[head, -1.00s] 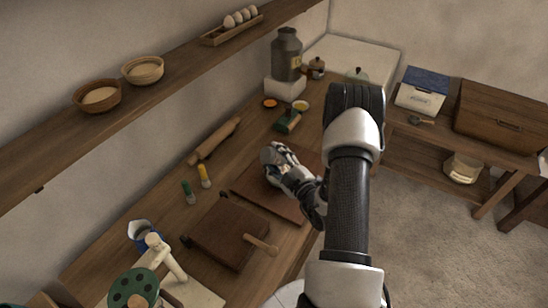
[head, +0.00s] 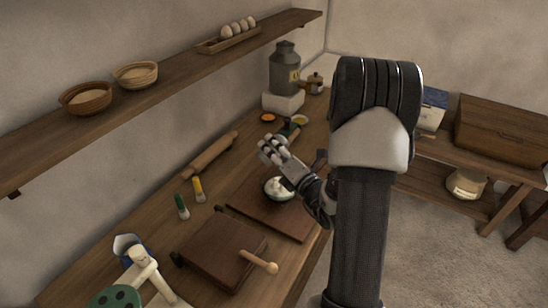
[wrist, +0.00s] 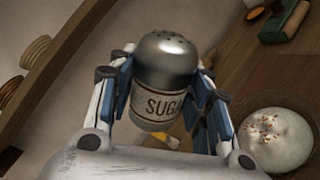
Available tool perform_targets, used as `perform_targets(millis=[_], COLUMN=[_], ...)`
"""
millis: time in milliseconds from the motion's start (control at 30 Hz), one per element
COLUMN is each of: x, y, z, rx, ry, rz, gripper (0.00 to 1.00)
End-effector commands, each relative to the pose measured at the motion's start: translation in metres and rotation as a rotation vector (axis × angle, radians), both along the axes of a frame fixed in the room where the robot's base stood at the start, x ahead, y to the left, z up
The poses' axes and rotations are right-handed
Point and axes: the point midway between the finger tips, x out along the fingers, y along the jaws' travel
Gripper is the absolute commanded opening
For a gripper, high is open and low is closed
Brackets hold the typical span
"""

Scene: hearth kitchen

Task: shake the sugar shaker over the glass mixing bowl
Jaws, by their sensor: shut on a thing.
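My gripper (wrist: 162,78) is shut on the sugar shaker (wrist: 165,62), a jar with a domed, perforated metal top and a label reading "SUGA". The shaker's top points up in the wrist view. In the head view my gripper (head: 272,148) is above the worktop, up and left of the bowl, and the shaker is hard to make out there. The glass mixing bowl (head: 279,196) stands on a brown board, with white contents. It also shows at lower right in the wrist view (wrist: 240,112), with reddish specks on the contents.
The brown board (head: 298,224) lies near the counter edge. A milk can (head: 284,70) stands at the back. A shelf with baskets (head: 86,98) runs above.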

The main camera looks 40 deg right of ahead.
Motion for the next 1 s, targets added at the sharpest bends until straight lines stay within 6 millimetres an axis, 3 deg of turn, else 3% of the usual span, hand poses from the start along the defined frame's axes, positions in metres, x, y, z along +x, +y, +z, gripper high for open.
perform_targets(millis=[400,600,1000], x=[0.0,0.001,0.001], y=[0.004,0.005,0.005], z=[0.003,0.008,0.012], rx=[-0.681,-0.932,-1.031], ry=[0.055,0.08,0.09], rz=[0.0,0.0,0.0], gripper=[0.18,0.18,0.18])
